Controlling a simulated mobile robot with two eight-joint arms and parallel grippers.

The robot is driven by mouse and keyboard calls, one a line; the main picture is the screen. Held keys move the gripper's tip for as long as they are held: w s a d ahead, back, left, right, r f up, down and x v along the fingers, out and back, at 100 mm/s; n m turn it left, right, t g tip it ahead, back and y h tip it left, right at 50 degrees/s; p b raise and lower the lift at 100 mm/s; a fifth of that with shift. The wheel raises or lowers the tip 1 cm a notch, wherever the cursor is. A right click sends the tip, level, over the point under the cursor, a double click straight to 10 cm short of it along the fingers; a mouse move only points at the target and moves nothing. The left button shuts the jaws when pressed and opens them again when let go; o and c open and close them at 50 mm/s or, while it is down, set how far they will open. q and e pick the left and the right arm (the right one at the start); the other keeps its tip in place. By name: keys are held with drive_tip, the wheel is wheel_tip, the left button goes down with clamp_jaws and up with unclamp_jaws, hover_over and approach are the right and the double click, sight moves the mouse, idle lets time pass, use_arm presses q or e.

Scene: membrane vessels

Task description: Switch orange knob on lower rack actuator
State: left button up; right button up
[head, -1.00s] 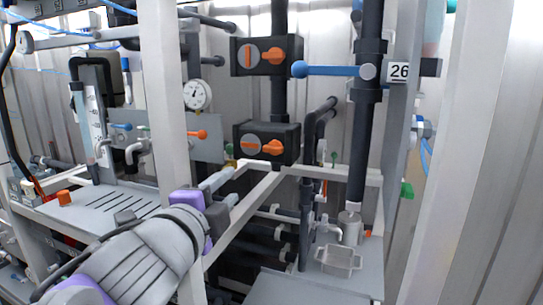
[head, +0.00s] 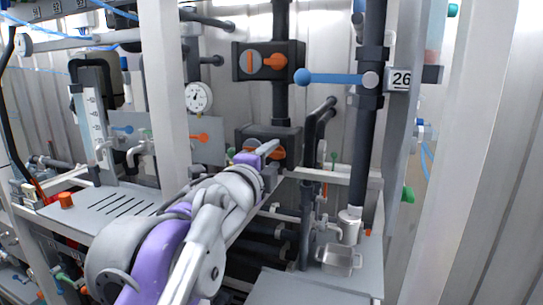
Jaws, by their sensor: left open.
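Two black actuator boxes sit one above the other on a dark vertical pipe. The upper actuator (head: 243,75) shows a grey disc with an orange mark and an orange knob (head: 275,61). The lower actuator (head: 286,134) is partly hidden behind my left gripper (head: 266,152). Its orange knob (head: 278,154) shows only in part, beside the fingers. My left gripper is open, with its fingers at the front of the lower actuator. I cannot tell whether they touch the knob. My right gripper is not in view.
A white upright post (head: 165,90) stands left of the actuators. A blue-handled lever (head: 335,77) sticks out at the upper right near the label 26 (head: 401,80). A round gauge (head: 199,97) hangs at the left. A white frame bar (head: 335,175) runs below the lower actuator.

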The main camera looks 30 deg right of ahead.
use_arm(q)
clamp_jaws()
drive_tip(key=shift+n, duration=0.3)
idle(0.3)
drive_tip(key=n+b, duration=0.1)
drive_tip(key=n, duration=0.2)
drive_tip(key=shift+f, duration=0.1)
drive_tip(key=n+b, duration=0.1)
drive_tip(key=n, duration=0.4)
drive_tip(key=n+b, duration=0.1)
drive_tip(key=n, duration=0.3)
drive_tip(key=shift+b, duration=0.35)
drive_tip(key=shift+n+b, duration=0.4)
drive_tip(key=shift+n, duration=1.3)
